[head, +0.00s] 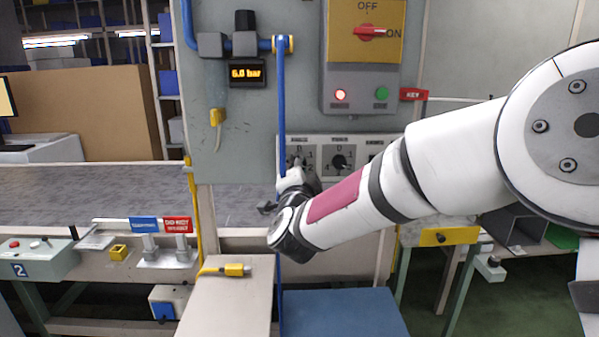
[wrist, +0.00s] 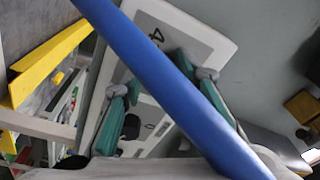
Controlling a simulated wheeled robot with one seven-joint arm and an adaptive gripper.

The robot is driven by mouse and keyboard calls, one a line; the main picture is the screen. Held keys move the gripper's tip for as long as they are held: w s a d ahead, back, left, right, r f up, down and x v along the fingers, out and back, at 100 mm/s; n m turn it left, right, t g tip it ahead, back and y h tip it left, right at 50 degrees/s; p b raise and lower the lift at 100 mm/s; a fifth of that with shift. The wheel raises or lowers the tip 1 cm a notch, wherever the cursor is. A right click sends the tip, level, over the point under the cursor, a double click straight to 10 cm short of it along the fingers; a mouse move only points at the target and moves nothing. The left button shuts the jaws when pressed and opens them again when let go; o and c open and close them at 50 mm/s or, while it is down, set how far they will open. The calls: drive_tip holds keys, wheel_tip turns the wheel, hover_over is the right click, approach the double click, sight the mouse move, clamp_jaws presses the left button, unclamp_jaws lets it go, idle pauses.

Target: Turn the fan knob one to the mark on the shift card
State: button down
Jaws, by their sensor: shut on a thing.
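A grey plate with a row of dials (head: 340,160) is on the wall panel below the red-handled switch. My gripper (head: 291,178) is at the leftmost dial and hides most of it. In the wrist view my gripper (wrist: 162,84) has its teal-padded fingers over a white dial plate (wrist: 210,40) marked 4. The fingers are shut on the leftmost knob, though the blue hose hides the contact and the pointer's setting. Its label is too small to read, so I cannot confirm it is fan knob one. I cannot make out a shift card.
A blue hose (head: 281,110) hangs straight down past my gripper and crosses the wrist view (wrist: 165,70) diagonally, close to the fingers. A pressure display (head: 247,73) reads 6.0 bar. A conveyor (head: 90,195) runs at left; a box top (head: 230,290) stands below.

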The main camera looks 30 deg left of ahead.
idle(0.4)
drive_tip(key=c, duration=1.3)
unclamp_jaws()
drive_tip(key=v, duration=1.2)
drive_tip(key=shift+w, duration=0.1)
